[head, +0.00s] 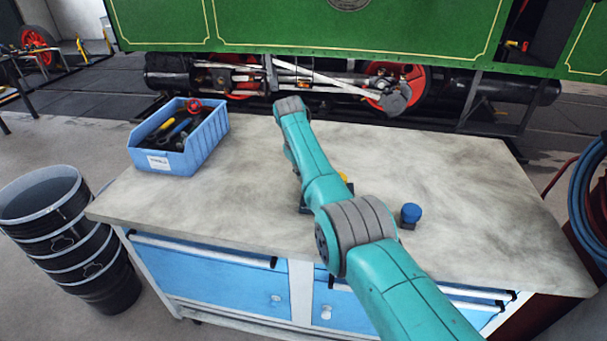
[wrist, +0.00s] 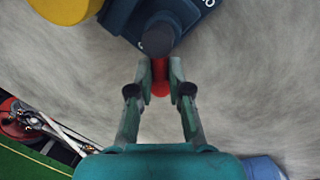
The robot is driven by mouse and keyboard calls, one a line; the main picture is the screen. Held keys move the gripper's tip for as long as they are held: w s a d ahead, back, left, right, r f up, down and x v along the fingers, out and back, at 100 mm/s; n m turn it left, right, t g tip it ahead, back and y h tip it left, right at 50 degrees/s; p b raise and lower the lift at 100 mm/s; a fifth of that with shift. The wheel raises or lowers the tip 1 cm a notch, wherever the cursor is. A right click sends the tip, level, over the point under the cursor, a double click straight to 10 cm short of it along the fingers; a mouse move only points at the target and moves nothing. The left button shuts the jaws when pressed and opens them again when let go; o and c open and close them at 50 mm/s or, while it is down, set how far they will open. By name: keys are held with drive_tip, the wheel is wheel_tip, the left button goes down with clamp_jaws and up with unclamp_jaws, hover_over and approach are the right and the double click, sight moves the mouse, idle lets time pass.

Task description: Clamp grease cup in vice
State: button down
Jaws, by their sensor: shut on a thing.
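The vice (wrist: 125,18) is a dark blue body with white lettering at the top of the wrist view. A dark round spindle end (wrist: 157,38) projects from it. My gripper (wrist: 160,76) is shut on a red bar with a rounded end (wrist: 160,88), which looks like the vice handle and meets the spindle end. A yellow round thing (wrist: 68,8), perhaps the grease cup, shows at the vice's far-left side, cut by the frame edge. I cannot tell whether the jaws touch it. In the head view my arm hides most of the vice; a yellow bit (head: 343,177) shows beside the arm.
The workbench top (head: 470,185) is mostly clear. A blue bin (head: 205,145) of tools stands at its back left. A blue knob on a dark base (head: 411,213) stands right of my arm.

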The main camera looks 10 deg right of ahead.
drive_tip(key=shift+a+r, duration=0.1)
drive_tip(key=c, duration=1.1)
unclamp_jaws()
drive_tip(key=r, duration=0.4)
drive_tip(key=a+r, duration=0.1)
drive_tip(key=r, duration=0.2)
drive_tip(key=s+a+r, duration=0.1)
drive_tip(key=r, duration=0.3)
drive_tip(key=shift+r, duration=0.35)
